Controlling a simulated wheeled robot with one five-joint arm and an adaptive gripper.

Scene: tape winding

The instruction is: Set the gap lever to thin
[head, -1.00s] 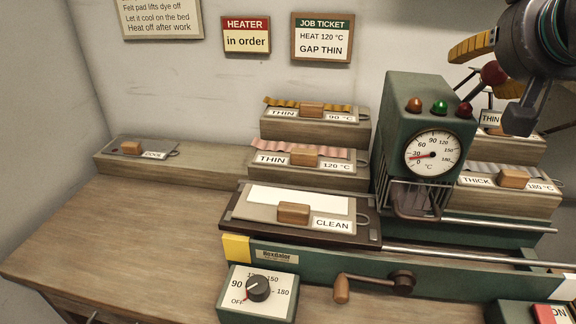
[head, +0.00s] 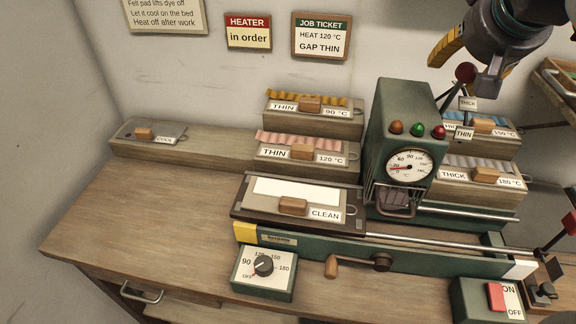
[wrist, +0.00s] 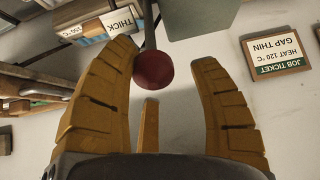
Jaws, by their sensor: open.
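The gap lever (head: 466,72) has a dark red ball knob on a rod that slants up and right from the green machine head (head: 392,115). A THICK plate (head: 467,103) hangs above a THIN plate (head: 464,133) beside it; the knob is above both, nearer THICK. My gripper (head: 461,64) is open, at the knob's height in the head view. In the wrist view the knob (wrist: 153,70) shows between the yellow fingers, close to the left one. I cannot tell whether they touch. The job ticket (head: 320,37) reads HEAT 120 °C, GAP THIN.
Labelled tape boxes stand on both sides of the head, with a THICK box (head: 482,180) at right. A heat dial (head: 264,265), crank (head: 332,266) and ON/OFF switch (head: 495,297) are at the front. The bench (head: 150,215) at left is clear.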

